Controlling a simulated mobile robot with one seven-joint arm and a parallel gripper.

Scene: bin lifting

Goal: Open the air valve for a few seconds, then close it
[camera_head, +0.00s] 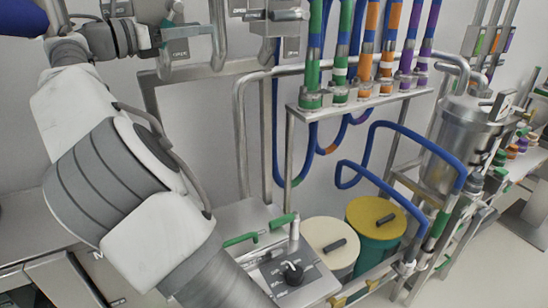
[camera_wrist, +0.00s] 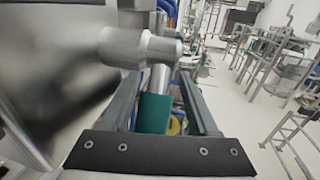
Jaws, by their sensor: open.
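My gripper (camera_wrist: 160,76) is open in the wrist view, with one finger on each side of a green valve handle (camera_wrist: 155,114). The handle lies between the fingers. I cannot tell whether either finger touches it. A grey metal cylindrical fitting (camera_wrist: 140,47) stands just past the handle. Which valve is the air valve is not readable.
Below are two lidded drums, one cream (camera_head: 331,242) and one with a yellow lid (camera_head: 372,215). Green-handled valves (camera_head: 283,220) and a black knob (camera_head: 292,272) sit on a steel bench. Colour-banded pipes (camera_head: 365,45) and blue hoses (camera_head: 402,128) fill the middle and right.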

